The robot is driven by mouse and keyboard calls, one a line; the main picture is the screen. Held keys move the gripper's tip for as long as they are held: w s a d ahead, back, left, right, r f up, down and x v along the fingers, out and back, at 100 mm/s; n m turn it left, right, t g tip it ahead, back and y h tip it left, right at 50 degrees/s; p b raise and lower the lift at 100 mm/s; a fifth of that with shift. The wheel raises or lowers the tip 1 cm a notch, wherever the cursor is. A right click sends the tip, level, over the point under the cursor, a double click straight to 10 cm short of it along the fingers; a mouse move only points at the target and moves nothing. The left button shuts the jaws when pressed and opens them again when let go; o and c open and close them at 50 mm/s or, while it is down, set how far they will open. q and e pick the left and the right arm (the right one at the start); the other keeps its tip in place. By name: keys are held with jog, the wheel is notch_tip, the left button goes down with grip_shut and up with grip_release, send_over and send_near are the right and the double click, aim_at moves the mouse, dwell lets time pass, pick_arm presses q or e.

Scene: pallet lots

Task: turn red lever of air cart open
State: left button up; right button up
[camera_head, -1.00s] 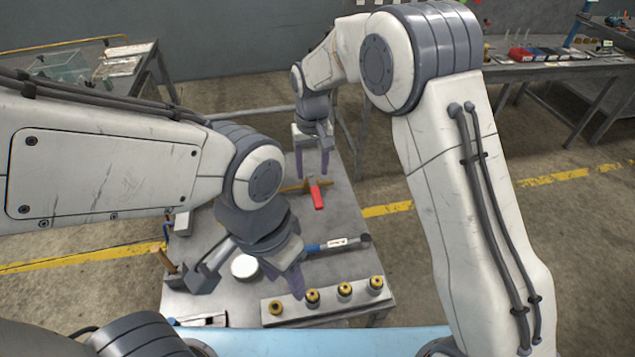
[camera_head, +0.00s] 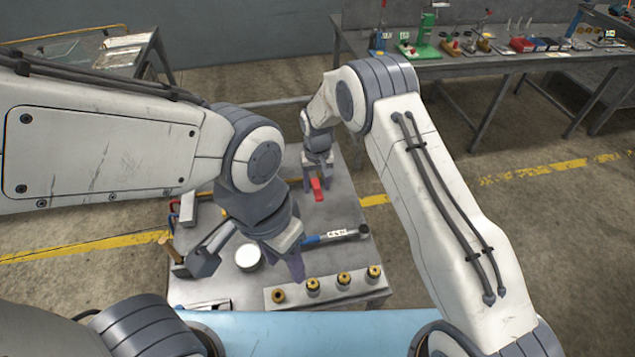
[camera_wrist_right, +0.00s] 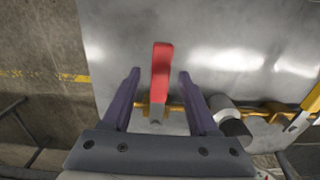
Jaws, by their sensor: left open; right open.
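The red lever (camera_head: 317,190) is on the grey cart top, near its far right part. In the right wrist view the red lever (camera_wrist_right: 161,70) lies between the two purple fingers, joined to a brass pipe (camera_wrist_right: 180,109). My right gripper (camera_head: 318,178) is open over the lever, one finger on each side; it also shows in the right wrist view (camera_wrist_right: 157,76). I see a gap on both sides of the lever. My left gripper (camera_head: 296,268) is open over the front of the cart top, near the blue-handled tool.
A loaded bench (camera_head: 470,65) stands behind right.

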grip_shut()
dwell(1.5)
